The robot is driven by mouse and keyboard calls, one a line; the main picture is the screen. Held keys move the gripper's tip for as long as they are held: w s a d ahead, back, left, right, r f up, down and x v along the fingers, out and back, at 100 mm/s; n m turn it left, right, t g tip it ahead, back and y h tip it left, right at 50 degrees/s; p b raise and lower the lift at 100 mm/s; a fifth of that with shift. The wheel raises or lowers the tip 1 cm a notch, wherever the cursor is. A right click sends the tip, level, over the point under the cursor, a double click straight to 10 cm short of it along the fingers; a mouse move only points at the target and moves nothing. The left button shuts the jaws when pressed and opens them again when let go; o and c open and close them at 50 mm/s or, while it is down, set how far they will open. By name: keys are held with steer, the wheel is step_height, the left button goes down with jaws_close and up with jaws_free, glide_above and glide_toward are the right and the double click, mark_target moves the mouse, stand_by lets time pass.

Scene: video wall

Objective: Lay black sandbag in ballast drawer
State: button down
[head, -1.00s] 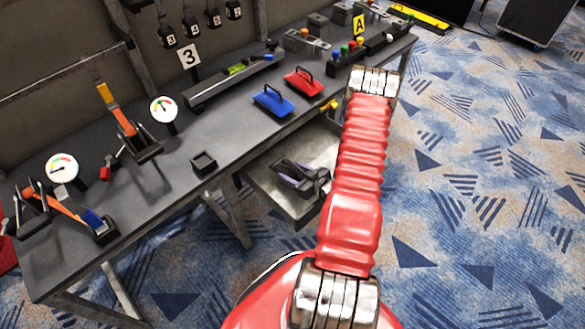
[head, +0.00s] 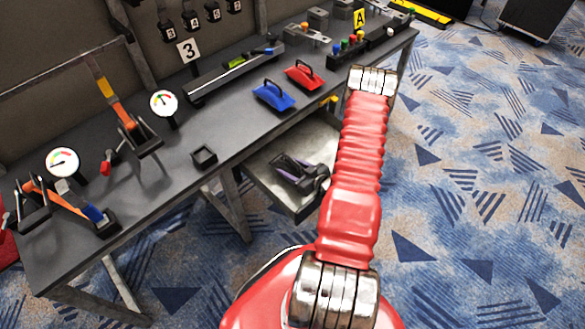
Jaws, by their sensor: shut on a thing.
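The ballast drawer (head: 314,142) is a grey metal tray pulled out below the front edge of the workbench. My gripper (head: 288,172), dark with purple edges, is over or inside this drawer and is shut on the black sandbag. The dark sandbag is hard to tell apart from the dark fingers, and I cannot tell whether it touches the drawer floor. My red arm hides the right part of the drawer. A blue sandbag (head: 273,98) and a red sandbag (head: 304,77), both with black handles, sit on the bench above.
The grey workbench (head: 235,142) carries a small black square tray (head: 204,158), round gauges (head: 62,161), orange-handled clamps (head: 120,112) and a long rail with a green level (head: 236,70). A yellow "A" sign (head: 360,18) stands farther back.

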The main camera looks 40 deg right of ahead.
steer(key=shift+s+d+f, duration=0.15)
steer(key=shift+s+f, duration=0.05)
steer(key=shift+f, duration=0.35)
steer(key=c, duration=0.8)
jaws_free()
steer(key=shift+o, duration=0.2)
steer(key=shift+r, duration=0.5)
steer(key=v, duration=1.2)
steer(key=shift+r, duration=0.2)
steer(key=shift+w, duration=0.1)
